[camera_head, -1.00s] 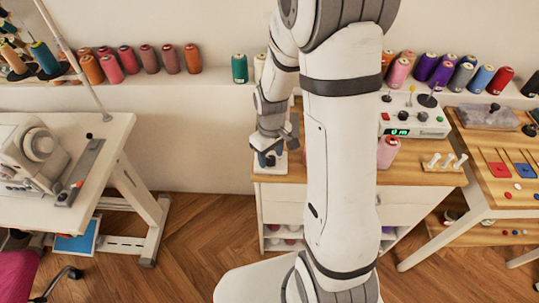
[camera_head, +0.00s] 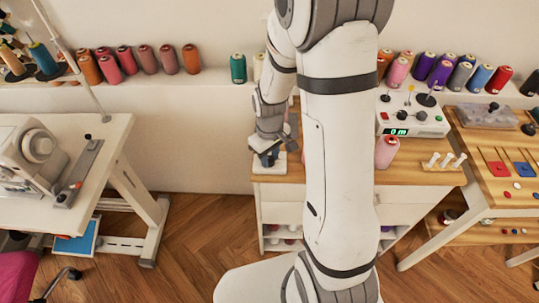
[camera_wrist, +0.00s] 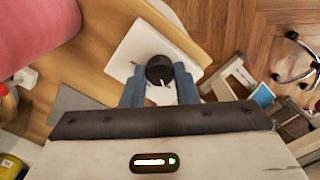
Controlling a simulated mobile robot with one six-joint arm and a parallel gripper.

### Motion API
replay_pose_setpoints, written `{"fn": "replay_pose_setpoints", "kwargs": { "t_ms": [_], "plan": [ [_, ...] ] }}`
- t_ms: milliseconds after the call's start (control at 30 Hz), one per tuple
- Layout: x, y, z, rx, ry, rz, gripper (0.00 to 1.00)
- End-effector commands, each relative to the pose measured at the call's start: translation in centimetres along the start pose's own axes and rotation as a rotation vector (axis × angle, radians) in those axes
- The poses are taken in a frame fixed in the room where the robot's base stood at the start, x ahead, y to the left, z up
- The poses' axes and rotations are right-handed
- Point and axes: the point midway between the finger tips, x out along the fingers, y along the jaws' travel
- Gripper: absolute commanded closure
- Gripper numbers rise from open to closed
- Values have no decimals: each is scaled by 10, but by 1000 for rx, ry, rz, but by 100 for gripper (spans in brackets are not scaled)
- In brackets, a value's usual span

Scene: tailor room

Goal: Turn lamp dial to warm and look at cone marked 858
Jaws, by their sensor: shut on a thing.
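A small black dial (camera_wrist: 160,70) with a white pointer mark stands on a white square base (camera_wrist: 142,45) in the wrist view. My gripper (camera_wrist: 160,90) has its two blue fingers on either side of the dial and is shut on it. In the head view my gripper (camera_head: 268,156) points down at the white base (camera_head: 258,168) on the left end of the wooden-topped cabinet, and its fingers mostly hide the dial. Several thread cones stand on the wall ledge, among them a green cone (camera_head: 238,68). I cannot read 858 on any cone.
A pink cone (camera_head: 387,151) stands on the cabinet top (camera_head: 420,176), near a control box (camera_head: 412,120) with a green display and a rack of white spools (camera_head: 443,161). A sewing table (camera_head: 105,140) is at left. My arm hides the cabinet's middle.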

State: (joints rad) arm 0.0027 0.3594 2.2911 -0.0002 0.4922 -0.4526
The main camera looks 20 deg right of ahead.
Motion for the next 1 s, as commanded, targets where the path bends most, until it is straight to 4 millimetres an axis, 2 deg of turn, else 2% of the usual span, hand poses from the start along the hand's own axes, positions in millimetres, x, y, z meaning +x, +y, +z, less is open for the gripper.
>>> {"fn": "replay_pose_setpoints", "kwargs": {
  "t_ms": [367, 1000],
  "plan": [
    [1, 1, 0, 111, 2, 1, 96],
    [1, 1, 0, 671, 2, 0, 96]
  ]
}}
